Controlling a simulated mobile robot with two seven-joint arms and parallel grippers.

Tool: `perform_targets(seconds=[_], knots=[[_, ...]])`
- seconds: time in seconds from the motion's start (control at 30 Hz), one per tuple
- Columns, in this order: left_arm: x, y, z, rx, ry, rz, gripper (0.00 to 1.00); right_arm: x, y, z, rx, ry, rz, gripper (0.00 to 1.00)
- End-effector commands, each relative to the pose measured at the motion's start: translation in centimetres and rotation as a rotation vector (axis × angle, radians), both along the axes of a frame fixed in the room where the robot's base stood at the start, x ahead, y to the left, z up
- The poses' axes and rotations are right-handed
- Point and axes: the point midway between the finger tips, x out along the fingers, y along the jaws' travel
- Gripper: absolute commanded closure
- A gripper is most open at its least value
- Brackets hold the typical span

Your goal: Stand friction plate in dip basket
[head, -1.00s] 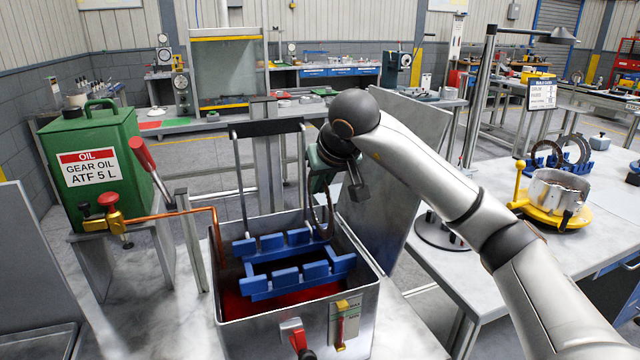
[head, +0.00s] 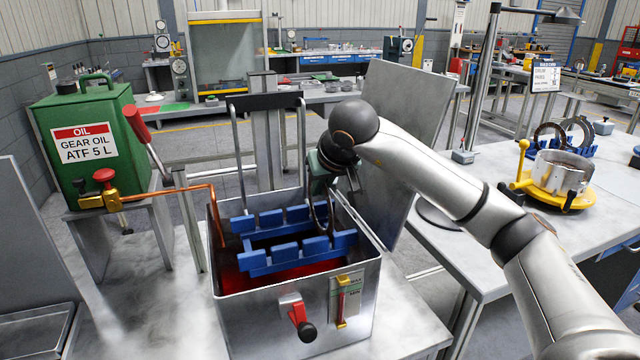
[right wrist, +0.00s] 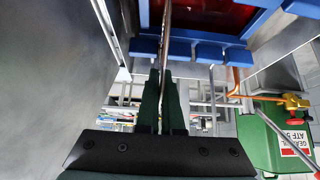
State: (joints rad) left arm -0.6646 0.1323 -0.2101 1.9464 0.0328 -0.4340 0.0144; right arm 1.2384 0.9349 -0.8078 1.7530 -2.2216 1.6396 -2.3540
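The friction plate, a thin dark ring (head: 331,212), hangs upright from my right gripper (head: 322,188) at the right end of the dip basket. In the right wrist view the plate (right wrist: 166,45) shows edge-on between the two dark green fingers of the gripper (right wrist: 161,90), which are shut on it. The dip basket (head: 285,262) has blue slotted rails and a tall black-topped handle, and sits inside the steel tank. The plate's lower edge is among the rails at the right. I cannot tell whether it is seated in a slot. My left gripper is not in view.
The steel tank (head: 255,310) holds red fluid and has a red-lever valve in front. A green oil can (head: 85,145) with a copper pipe stands left. A grey panel (head: 400,130) rises behind my right arm. The right bench holds a yellow-based fixture (head: 545,195) and upright rings.

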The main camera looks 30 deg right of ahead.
Motion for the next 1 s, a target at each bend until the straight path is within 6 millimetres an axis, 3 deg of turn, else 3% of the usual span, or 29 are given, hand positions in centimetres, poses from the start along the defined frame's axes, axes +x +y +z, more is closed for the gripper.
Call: perform_targets(seconds=[0.23,0.57,1.0], knots=[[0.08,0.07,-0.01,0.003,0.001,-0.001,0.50,0.01,0.00,0.00,0.000,-0.001,0.000,1.00],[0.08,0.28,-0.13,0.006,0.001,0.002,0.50,0.01,0.00,-0.01,0.000,-0.001,0.000,0.62],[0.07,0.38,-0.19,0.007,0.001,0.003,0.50,0.00,0.01,-0.05,-0.001,0.000,0.001,0.62]])
